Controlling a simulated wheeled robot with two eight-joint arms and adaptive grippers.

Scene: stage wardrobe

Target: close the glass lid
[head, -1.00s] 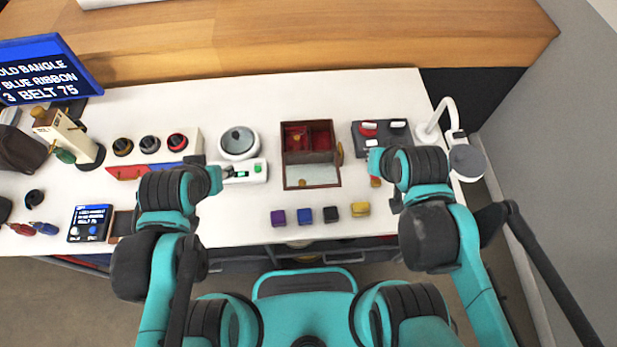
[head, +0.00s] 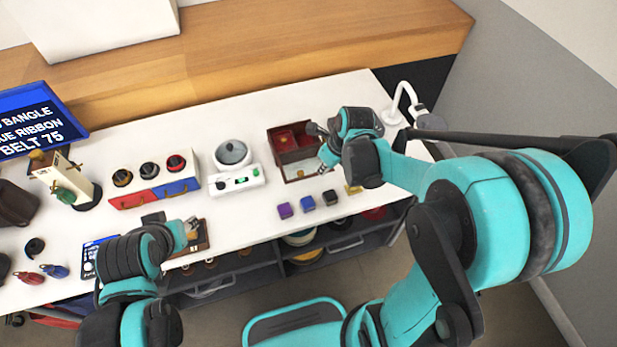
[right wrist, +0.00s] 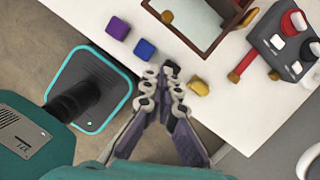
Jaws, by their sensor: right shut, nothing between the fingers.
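A dark wooden box (head: 273,133) with red-lined compartments stands on the white table. A flat, wood-framed glassy panel lies at its front; it shows in the right wrist view as a grey glass lid (right wrist: 200,20) with a brass knob. My right gripper (head: 326,157) is at the box's front right and covers part of it. In the right wrist view the same gripper (right wrist: 171,72) is shut and empty, apart from the lid, among small cubes. My left gripper (head: 190,230) is over a brown tray at the table's front; its fingers are unclear.
A purple cube (right wrist: 118,28), a blue cube (right wrist: 145,50) and a yellow block (right wrist: 198,87) lie before the box. A round-topped white device (head: 233,153) stands left of it. A dark switch panel (right wrist: 285,45) and white lamp (head: 404,95) are to the right.

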